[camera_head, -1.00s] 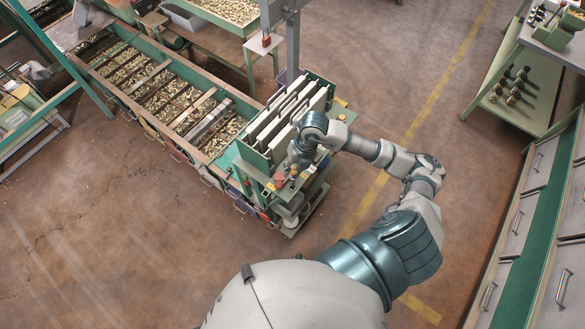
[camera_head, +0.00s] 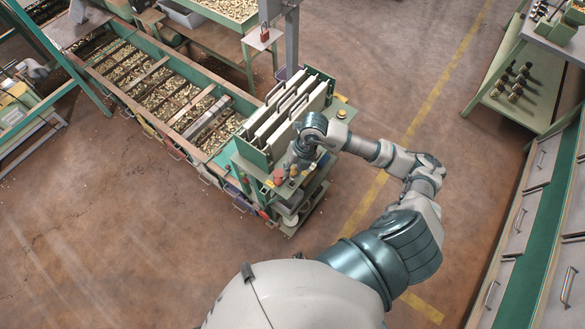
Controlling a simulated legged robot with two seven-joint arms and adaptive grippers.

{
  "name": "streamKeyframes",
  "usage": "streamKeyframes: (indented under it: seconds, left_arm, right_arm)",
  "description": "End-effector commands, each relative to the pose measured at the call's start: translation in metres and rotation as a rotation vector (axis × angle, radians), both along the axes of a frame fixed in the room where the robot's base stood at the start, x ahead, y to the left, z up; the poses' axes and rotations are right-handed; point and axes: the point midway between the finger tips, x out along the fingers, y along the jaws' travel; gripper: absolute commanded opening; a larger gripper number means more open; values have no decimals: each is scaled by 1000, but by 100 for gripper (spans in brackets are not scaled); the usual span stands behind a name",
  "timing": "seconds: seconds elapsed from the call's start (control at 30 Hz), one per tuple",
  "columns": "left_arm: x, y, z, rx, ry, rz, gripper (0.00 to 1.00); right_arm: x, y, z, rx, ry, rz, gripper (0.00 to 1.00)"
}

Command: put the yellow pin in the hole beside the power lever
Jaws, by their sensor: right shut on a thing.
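My right gripper (camera_head: 291,171) is at the end of the arm that reaches in from the lower right. It points down over the green control end (camera_head: 252,172) of the hopper machine. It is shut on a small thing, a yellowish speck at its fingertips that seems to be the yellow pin. The wrist and the small size hide most of it. A red-orange knob (camera_head: 279,175) stands just left of the fingertips. I cannot tell whether it is the power lever. The hole cannot be made out. My left gripper is out of view.
Upright pale plates (camera_head: 285,115) stand close behind the gripper. A yellow button (camera_head: 342,113) is at the machine's right corner. The long hopper trough (camera_head: 165,75) with nuts runs to the upper left. Drawers (camera_head: 515,230) line the right side. The floor in front is clear.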

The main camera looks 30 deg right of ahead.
Motion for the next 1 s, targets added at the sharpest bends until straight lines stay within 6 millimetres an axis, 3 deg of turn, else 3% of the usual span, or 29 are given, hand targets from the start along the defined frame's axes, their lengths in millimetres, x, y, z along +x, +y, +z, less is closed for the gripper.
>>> streamKeyframes:
  seconds: [1.0]
  left_arm:
    - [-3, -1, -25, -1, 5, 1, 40]
  right_arm:
    - [0, -1, -32, -3, 1, -1, 0]
